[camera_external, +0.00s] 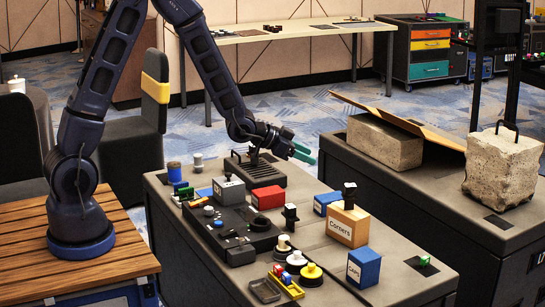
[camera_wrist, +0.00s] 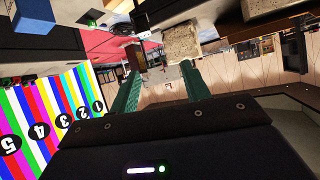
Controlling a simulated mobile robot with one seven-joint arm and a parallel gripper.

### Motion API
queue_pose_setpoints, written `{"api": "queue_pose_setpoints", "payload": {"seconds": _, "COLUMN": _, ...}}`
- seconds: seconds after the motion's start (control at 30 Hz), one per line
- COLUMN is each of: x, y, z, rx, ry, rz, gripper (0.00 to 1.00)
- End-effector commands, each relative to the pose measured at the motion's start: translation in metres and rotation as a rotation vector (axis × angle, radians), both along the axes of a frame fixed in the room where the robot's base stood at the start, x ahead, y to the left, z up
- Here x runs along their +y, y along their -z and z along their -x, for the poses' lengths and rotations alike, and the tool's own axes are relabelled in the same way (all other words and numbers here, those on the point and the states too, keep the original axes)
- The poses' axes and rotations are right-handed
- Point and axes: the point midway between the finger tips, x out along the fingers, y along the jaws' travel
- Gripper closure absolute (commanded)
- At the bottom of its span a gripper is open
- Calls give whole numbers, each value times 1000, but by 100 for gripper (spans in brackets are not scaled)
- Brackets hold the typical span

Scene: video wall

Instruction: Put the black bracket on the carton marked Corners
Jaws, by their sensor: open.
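The tan carton marked Corners (camera_external: 347,226) stands on the right part of the grey workbench. A small black piece (camera_external: 349,190) that looks like a bracket sits upright on its top. I cannot tell for sure which is the black bracket. My gripper (camera_external: 303,152) has green fingers and is high above the far end of the bench, apart from both pieces. In the wrist view my gripper (camera_wrist: 158,85) is open, with nothing between its fingers.
A blue carton marked Caps (camera_external: 364,268) stands in front of the Corners carton. A black tray (camera_external: 233,225), a red box (camera_external: 268,198), a grey box (camera_external: 229,191) and yellow-and-black discs (camera_external: 310,273) crowd the bench. A stone block (camera_external: 502,170) stands on the right bench.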

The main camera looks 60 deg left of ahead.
Motion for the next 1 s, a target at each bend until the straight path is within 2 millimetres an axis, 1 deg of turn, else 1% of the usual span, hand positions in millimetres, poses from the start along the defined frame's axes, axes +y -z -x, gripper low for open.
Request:
{"api": "queue_pose_setpoints", "payload": {"seconds": 0.03, "x": 5, "y": -16, "z": 6, "rx": 11, "ry": -15, "rz": -17, "gripper": 53}}
{"api": "queue_pose_setpoints", "payload": {"seconds": 0.1, "x": 12, "y": -31, "z": 15, "rx": 37, "ry": -37, "rz": -37, "gripper": 53}}
{"api": "queue_pose_setpoints", "payload": {"seconds": 0.27, "x": 26, "y": -66, "z": 40, "rx": 96, "ry": -87, "rz": -78, "gripper": 53}}
{"api": "queue_pose_setpoints", "payload": {"seconds": 0.47, "x": 43, "y": -106, "z": 80, "rx": 172, "ry": -149, "rz": -114, "gripper": 53}}
{"api": "queue_pose_setpoints", "payload": {"seconds": 0.7, "x": 59, "y": -148, "z": 139, "rx": 269, "ry": -220, "rz": -131, "gripper": 53}}
{"api": "queue_pose_setpoints", "payload": {"seconds": 0.77, "x": 63, "y": -157, "z": 155, "rx": 294, "ry": -235, "rz": -133, "gripper": 53}}
{"api": "queue_pose_setpoints", "payload": {"seconds": 0.97, "x": 72, "y": -184, "z": 213, "rx": 377, "ry": -283, "rz": -127, "gripper": 53}}
{"api": "queue_pose_setpoints", "payload": {"seconds": 1.0, "x": 73, "y": -188, "z": 225, "rx": 396, "ry": -291, "rz": -124, "gripper": 53}}
